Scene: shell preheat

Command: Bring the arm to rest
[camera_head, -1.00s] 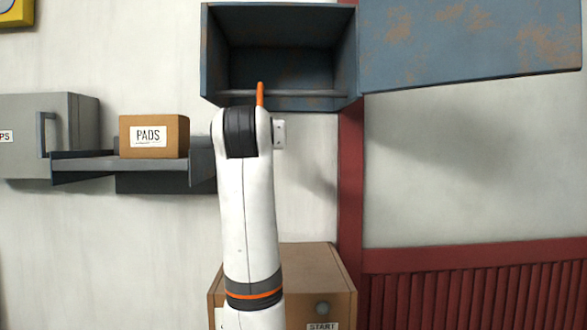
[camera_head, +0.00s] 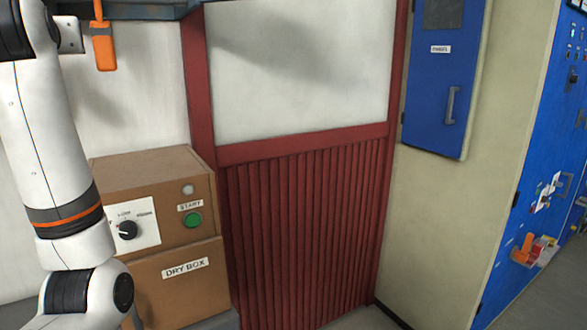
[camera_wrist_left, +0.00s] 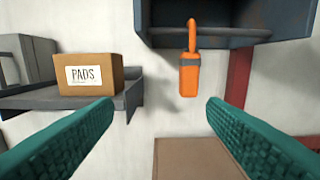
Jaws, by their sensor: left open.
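My left arm (camera_head: 50,150) reaches up along the left edge of the head view, but its gripper is outside that picture. In the left wrist view my left gripper (camera_wrist_left: 160,102) is open, its two teal fingers wide apart with nothing between them. An orange item (camera_wrist_left: 189,78) with a grey band hangs from the rail of the open blue-grey cabinet (camera_wrist_left: 250,15), ahead of the fingers and apart from them. The orange item also shows at the top left of the head view (camera_head: 103,45). My right gripper is not in view.
A brown dry box (camera_head: 182,285) with a dial and green START button stands beside my arm. A PADS box (camera_wrist_left: 90,74) sits on a grey shelf (camera_wrist_left: 60,100) at left. A red slatted panel (camera_head: 300,230) and blue cabinet (camera_head: 445,80) lie to the right.

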